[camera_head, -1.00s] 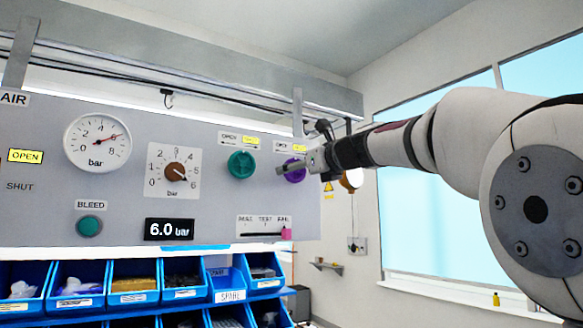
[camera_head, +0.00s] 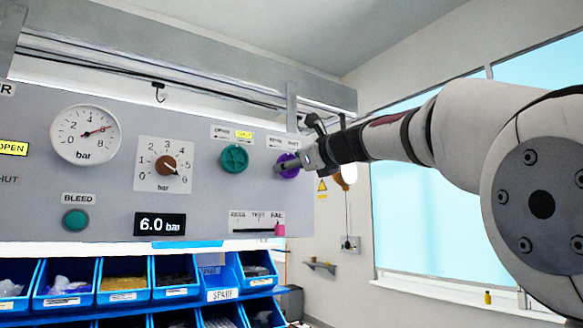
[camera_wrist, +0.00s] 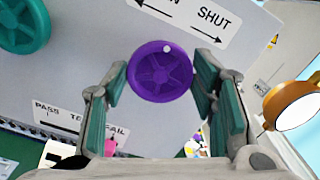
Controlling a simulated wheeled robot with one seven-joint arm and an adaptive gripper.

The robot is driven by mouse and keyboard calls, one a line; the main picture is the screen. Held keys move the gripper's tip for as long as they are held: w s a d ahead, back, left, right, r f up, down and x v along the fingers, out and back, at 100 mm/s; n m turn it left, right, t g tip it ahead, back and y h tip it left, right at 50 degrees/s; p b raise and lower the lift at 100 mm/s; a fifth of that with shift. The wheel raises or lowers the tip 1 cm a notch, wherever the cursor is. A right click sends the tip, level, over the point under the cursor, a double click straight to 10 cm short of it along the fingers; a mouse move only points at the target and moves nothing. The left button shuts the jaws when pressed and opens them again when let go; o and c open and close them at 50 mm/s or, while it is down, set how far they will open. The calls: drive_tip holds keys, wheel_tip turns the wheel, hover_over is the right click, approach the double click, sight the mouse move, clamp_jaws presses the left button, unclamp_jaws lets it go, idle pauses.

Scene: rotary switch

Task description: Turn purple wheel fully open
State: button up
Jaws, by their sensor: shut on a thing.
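The purple wheel (camera_head: 287,166) is on the right end of the grey panel, partly hidden by my gripper (camera_head: 285,168). In the wrist view the purple wheel (camera_wrist: 160,71) is a spoked disc with a small pale dot at its upper right rim. The fingers of my gripper (camera_wrist: 160,80) are on its left and right sides, shut on it. Above it a white label (camera_wrist: 190,15) with a double arrow reads SHUT at the right; its left end is cut off. No yellow shows on the visible part of this label.
A teal wheel (camera_head: 234,159) is just left of the purple one, with SHUT marked yellow above it. A slider with a pink knob (camera_head: 280,229) is below. A brown dial (camera_head: 166,164) and a gauge (camera_head: 86,135) are further left. Blue bins (camera_head: 125,282) stand underneath.

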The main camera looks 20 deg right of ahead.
drive_tip(key=shift+w+d+f+n+b, duration=0.15)
drive_tip(key=shift+n+b, duration=2.35)
drive_tip(key=shift+n, duration=3.1)
drive_tip(key=shift+s+a+f+n+b, duration=0.15)
drive_tip(key=shift+n+b, duration=2.3)
drive_tip(key=shift+n, duration=3.15)
drive_tip(key=shift+w+d+f+n+b, duration=0.2)
drive_tip(key=shift+n+b, duration=2.3)
drive_tip(key=shift+n, duration=3.1)
drive_tip(key=shift+a, duration=0.1)
drive_tip(key=shift+s, duration=0.1)
drive_tip(key=o, duration=1.1)
drive_tip(key=shift+o, duration=0.2)
